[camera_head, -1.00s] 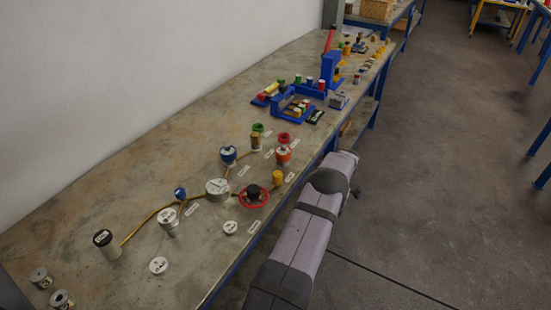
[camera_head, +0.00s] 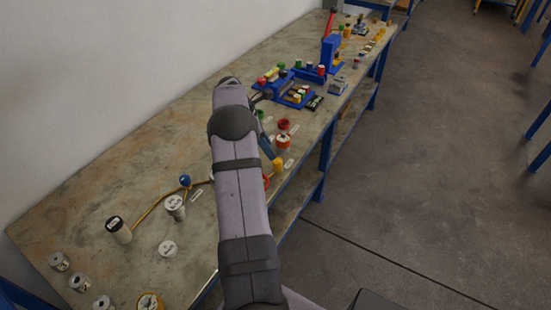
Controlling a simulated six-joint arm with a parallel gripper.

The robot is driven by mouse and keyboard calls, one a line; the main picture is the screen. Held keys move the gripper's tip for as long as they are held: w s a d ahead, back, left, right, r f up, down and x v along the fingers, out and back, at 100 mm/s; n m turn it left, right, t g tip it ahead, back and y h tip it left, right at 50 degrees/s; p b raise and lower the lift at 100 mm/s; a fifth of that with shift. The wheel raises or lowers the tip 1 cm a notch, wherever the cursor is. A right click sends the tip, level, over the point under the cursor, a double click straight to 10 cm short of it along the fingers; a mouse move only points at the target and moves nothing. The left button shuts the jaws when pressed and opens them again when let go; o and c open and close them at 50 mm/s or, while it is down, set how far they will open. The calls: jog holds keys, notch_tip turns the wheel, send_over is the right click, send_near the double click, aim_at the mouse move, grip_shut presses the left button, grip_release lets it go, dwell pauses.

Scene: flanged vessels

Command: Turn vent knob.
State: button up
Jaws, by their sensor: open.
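Labels are too small to read, so I cannot tell which fitting is the vent knob. A yellow knob (camera_head: 278,165) stands near the bench's front edge. A red-topped vessel with an orange band (camera_head: 283,142) and a red ring (camera_head: 284,125) lie just beyond it. A small blue knob (camera_head: 185,181) sits on the pipe at left. The red handwheel (camera_head: 267,182) shows only as a sliver behind my arm. My gripper (camera_head: 271,154) appears partly visible as a dark slanted shape close to the yellow knob; its fingertips are unclear and contact cannot be told. It is open.
My arm hides the middle of the pipework. A grey cylinder (camera_head: 175,207), a black-topped cylinder (camera_head: 119,230) and a flat white disc (camera_head: 168,248) stand at left. Blue racks (camera_head: 295,89) stand farther back. The bench's left rear is bare.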

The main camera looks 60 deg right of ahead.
aim_at(277, 161)
jog(key=shift+p+x, duration=1.15)
jog(key=shift+x, duration=2.55)
jog(key=shift+s+a, duration=0.1)
jog(key=shift+c, duration=0.4)
jog(key=c, duration=1)
